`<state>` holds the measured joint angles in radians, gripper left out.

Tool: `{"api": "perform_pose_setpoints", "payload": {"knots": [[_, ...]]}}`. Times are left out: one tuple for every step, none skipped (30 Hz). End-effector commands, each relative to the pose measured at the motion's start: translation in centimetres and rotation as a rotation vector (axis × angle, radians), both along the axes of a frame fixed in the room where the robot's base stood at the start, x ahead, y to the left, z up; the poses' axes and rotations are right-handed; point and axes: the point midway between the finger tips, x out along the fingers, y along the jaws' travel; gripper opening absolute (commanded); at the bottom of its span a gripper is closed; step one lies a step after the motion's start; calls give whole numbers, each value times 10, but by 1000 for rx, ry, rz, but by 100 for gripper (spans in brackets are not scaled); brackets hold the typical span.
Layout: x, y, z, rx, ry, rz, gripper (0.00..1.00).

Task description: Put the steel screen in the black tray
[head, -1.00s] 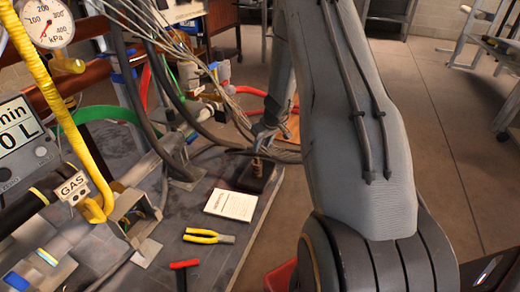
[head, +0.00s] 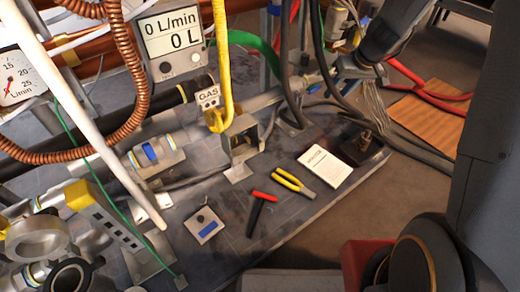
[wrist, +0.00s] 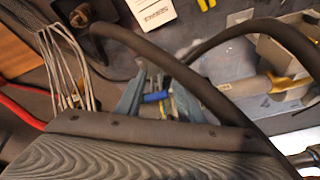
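The black tray (head: 376,153) lies at the right end of the grey bench in the head view. A small brownish upright piece (head: 365,141) stands in it; it may be the screen, but I cannot make out any mesh. In the wrist view the tray (wrist: 112,12) and the piece (wrist: 80,15) show at the top left. My gripper (wrist: 158,105) looks open in the wrist view, its grey fingers apart with a blue and yellow fitting visible behind the gap. It is apart from the tray, beyond it among the hoses. In the head view its fingertips are hard to make out.
A white card (head: 325,167), yellow pliers (head: 294,185) and a red-handled tool (head: 262,208) lie on the bench. Dark hoses (wrist: 165,65) cross close in front of my gripper. Grey wires (head: 415,150) and an orange board (head: 425,118) are beyond the tray.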

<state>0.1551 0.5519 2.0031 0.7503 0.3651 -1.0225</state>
Motion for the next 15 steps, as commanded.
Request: {"api": "perform_pose_setpoints", "payload": {"knots": [[-10, 30, 17, 11, 5, 33, 34], [-18, 46, 25, 18, 13, 48, 34], [-28, 66, 35, 25, 23, 67, 34], [-36, 80, 43, 32, 31, 82, 34], [-45, 94, 50, 36, 40, 96, 34], [-58, 112, 59, 42, 51, 114, 34], [-69, 124, 66, 45, 60, 128, 34], [-79, 136, 72, 48, 69, 141, 34], [-94, 151, 80, 50, 83, 159, 34], [-105, 162, 86, 51, 92, 172, 34], [-117, 172, 92, 52, 103, 185, 34], [-133, 185, 99, 52, 115, 201, 34], [-145, 193, 104, 51, 124, 213, 34], [-158, 201, 109, 49, 135, 225, 34], [-175, 211, 115, 47, 147, 239, 34]]}}
